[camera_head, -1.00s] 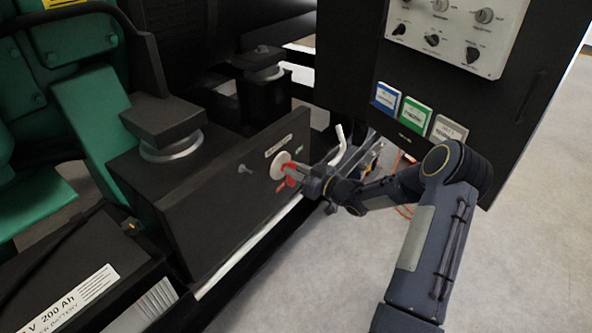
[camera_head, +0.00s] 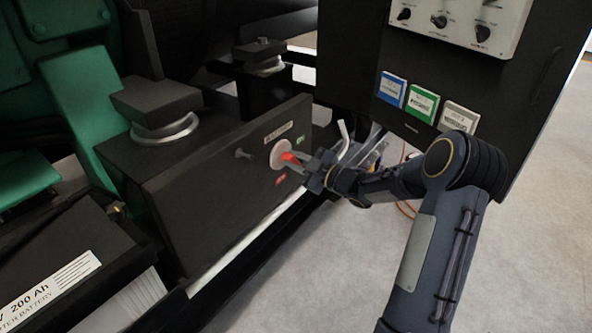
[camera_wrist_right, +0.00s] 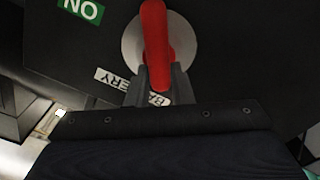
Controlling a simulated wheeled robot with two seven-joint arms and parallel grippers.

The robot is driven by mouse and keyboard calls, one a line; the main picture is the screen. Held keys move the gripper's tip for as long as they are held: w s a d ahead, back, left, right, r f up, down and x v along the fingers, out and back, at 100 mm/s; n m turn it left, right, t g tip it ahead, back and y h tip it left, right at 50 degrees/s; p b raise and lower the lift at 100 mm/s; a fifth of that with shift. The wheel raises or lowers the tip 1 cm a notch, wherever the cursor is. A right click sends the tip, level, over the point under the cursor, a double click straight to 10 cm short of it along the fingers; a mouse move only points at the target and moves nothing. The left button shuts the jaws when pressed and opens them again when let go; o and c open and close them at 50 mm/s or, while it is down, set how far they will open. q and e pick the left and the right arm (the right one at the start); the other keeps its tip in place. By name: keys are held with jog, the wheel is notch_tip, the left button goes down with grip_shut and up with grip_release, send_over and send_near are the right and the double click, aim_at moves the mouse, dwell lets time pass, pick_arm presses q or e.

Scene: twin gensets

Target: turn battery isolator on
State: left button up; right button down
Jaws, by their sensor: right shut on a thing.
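The battery isolator is a red handle (camera_head: 290,157) on a pale round disc (camera_head: 279,151), on the side face of a dark box (camera_head: 215,190). A green ON label (camera_head: 299,139) is at the disc's upper right and a red label (camera_head: 280,180) below it. My right gripper (camera_head: 308,165) is at the handle. In the right wrist view its fingers (camera_wrist_right: 158,88) are shut on the red handle (camera_wrist_right: 155,40), in front of the disc (camera_wrist_right: 130,45). The ON label (camera_wrist_right: 82,9) shows there at upper left. My left gripper is out of view.
A small toggle (camera_head: 243,153) is left of the disc. A bent pale lever (camera_head: 343,140) stands just beyond my right gripper. A dark control cabinet (camera_head: 440,90) hangs above my right arm. A battery (camera_head: 65,265) sits at lower left. Floor at right is clear.

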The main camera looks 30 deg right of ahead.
jog(key=shift+s+a+f+n+b, duration=0.1)
jog(key=shift+f+n+b, duration=0.1)
jog(key=shift+n+b, duration=1.65)
jog(key=shift+a+f+n+b, duration=0.1)
jog(key=shift+f+n+b, duration=0.15)
jog(key=shift+n+b, duration=1.6)
jog(key=shift+s+a+f+n+b, duration=0.1)
jog(key=shift+f+n+b, duration=0.1)
jog(key=shift+n+b, duration=1.65)
jog(key=c, duration=1.3)
grip_release()
jog(key=shift+r, duration=0.1)
jog(key=p+v, duration=0.2)
jog(key=v, duration=0.5)
jog(key=shift+s+d, duration=0.15)
jog(key=shift+s, duration=0.15)
